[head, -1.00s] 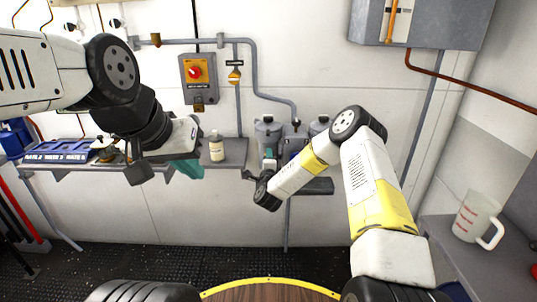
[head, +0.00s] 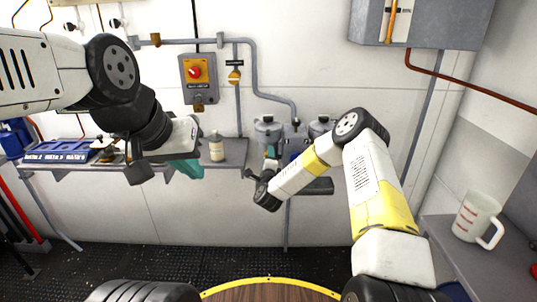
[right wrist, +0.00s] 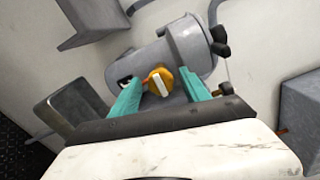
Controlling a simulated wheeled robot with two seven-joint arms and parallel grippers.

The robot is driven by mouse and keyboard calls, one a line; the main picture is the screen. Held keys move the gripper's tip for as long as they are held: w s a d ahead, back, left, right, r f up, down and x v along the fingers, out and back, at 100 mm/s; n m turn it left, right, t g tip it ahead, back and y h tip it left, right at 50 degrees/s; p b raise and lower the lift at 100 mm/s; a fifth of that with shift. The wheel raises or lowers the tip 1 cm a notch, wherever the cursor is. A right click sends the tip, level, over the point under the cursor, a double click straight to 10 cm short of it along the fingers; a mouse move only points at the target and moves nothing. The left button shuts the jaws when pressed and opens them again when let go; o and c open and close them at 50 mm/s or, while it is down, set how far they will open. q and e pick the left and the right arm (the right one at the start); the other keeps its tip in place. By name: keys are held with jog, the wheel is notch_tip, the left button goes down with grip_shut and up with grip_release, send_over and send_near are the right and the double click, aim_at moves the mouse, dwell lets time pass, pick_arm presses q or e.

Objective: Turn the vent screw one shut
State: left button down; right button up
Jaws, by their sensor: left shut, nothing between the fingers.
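In the right wrist view a yellow vent screw (right wrist: 157,81) with a pale bar across it sits on a grey cylindrical housing (right wrist: 190,45). The teal fingers of my right gripper (right wrist: 160,93) are open, one on each side of the screw, with gaps showing. In the head view the right gripper (head: 271,152) is in front of the left lidded grey housing (head: 267,131), mostly hidden by its wrist; the screw cannot be made out there. I cannot read a number on it. My left gripper (head: 188,169) is shut and empty, in front of the wall shelf.
A small white bottle (head: 216,148) stands on the wall shelf (head: 236,152) near the left gripper. A blue labelled rack (head: 60,152) is at the left. A red rotary switch (head: 195,72) and grey pipes are on the wall. A jug (head: 477,216) stands on the right counter.

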jog(key=s, duration=0.7)
jog(key=shift+s, duration=0.4)
notch_tip(320, 180, up, 12)
jog(key=a+n+g+y, duration=0.25)
jog(key=n+y, duration=0.25)
jog(key=n, duration=0.5)
jog(key=s+d+r+n+g, duration=0.4)
jog(key=s+d+r+n, duration=0.1)
jog(key=s+r, duration=0.25)
jog(key=s+d+r+n+g+h, duration=0.1)
jog(key=s+d, duration=0.3)
jog(key=s, duration=0.6)
jog(key=s+d+r+n+g+h, duration=0.1)
jog(key=s+d+r+n+g, duration=0.1)
jog(key=s, duration=0.8)
jog(key=s+d+r+n+g, duration=0.2)
jog(key=s+d, duration=0.3)
jog(key=s, duration=0.6)
jog(key=shift+d+r+n+h, duration=0.4)
jog(key=shift+r+n, duration=0.1)
jog(key=shift+r, duration=0.25)
